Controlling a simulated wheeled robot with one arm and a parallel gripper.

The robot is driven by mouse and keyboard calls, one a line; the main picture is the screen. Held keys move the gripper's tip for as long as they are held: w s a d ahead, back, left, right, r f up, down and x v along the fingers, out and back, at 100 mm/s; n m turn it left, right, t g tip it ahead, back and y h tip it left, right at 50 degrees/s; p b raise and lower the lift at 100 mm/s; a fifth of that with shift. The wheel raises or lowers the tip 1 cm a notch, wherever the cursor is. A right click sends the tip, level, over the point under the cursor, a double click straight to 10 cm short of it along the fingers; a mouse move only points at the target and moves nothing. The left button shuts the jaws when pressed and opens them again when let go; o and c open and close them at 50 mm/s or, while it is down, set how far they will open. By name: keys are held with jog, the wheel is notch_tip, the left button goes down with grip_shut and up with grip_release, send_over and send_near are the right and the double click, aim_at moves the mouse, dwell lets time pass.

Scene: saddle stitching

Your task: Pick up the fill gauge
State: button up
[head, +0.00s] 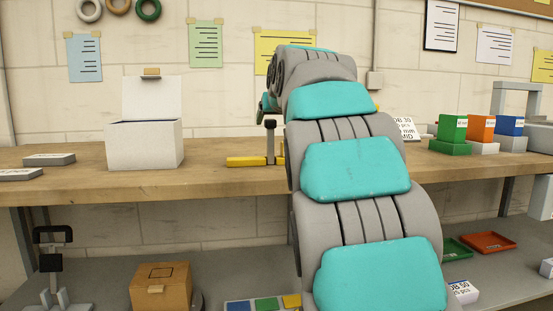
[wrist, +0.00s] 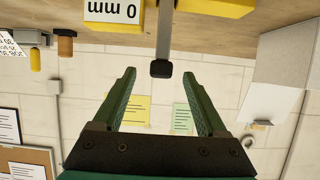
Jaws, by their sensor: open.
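What looks like the fill gauge (head: 270,142) stands upright on the wooden bench, with a yellow base, a grey post and a black top. My arm hides its right part in the head view. The wrist view is upside down and shows its grey post and black tip (wrist: 161,68), with yellow base parts and a white label reading "0 mm" at the top edge. My gripper (wrist: 157,74) is open and empty. Its two green fingers point towards the gauge, with the black tip between the fingertip lines in the picture; I cannot tell the remaining distance.
A white open box (head: 144,143) stands left of the gauge on the bench (head: 215,160). Green, orange and blue boxes (head: 481,128) stand at the right. A lower shelf (head: 120,222) holds a brown box (head: 160,287) and trays. Bench between white box and gauge is clear.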

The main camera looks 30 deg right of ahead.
aim_at(269, 125)
jog(key=shift+w+d+r, duration=0.2)
jog(key=shift+w, duration=0.15)
jog(key=shift+x, duration=3.2)
jog(key=shift+w, duration=0.55)
jog(key=shift+c, duration=0.2)
jog(key=shift+f, duration=0.1)
grip_shut()
